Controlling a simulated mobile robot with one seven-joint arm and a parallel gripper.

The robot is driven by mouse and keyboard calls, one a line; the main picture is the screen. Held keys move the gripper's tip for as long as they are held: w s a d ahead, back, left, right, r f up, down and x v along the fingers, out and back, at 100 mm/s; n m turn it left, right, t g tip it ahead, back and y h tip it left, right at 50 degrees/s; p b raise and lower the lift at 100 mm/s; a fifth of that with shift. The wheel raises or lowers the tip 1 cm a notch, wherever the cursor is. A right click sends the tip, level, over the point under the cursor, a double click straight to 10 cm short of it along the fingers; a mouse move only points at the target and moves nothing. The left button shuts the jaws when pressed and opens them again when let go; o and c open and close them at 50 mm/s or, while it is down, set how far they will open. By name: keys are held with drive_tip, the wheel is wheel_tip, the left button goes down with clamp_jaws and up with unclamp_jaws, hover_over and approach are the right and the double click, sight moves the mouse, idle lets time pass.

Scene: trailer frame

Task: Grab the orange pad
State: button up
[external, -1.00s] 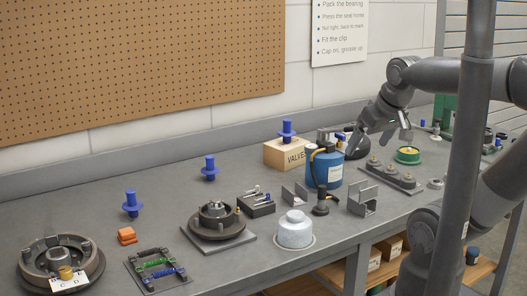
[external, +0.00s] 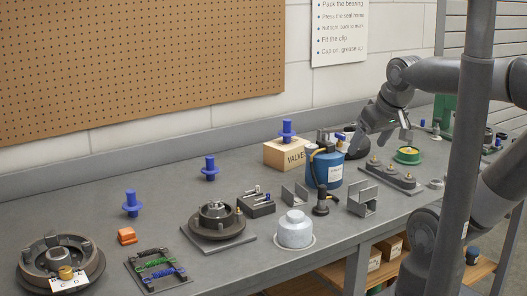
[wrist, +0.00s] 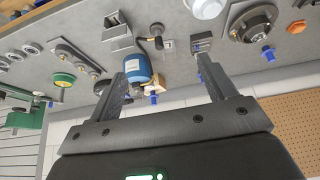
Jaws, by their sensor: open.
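The orange pad (external: 126,236) is a small block lying on the grey bench at the left in the external view, in front of a blue flanged plug. An orange piece (wrist: 297,27) at the right edge of the wrist view looks like the same pad. My gripper (external: 380,138) is over the right part of the bench, well away from the pad. Its two fingers are apart in the wrist view (wrist: 161,75), with nothing held between them.
Between gripper and pad stand a blue canister (external: 325,168), a wooden valves box (external: 282,155), a silver dome (external: 295,230) and a hub on a plate (external: 217,220). A spring tray (external: 158,270) and a drum (external: 60,262) flank the pad's near side.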

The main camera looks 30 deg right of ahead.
sight(126, 231)
drive_tip(key=c, duration=0.4)
drive_tip(key=shift+w+a, duration=0.1)
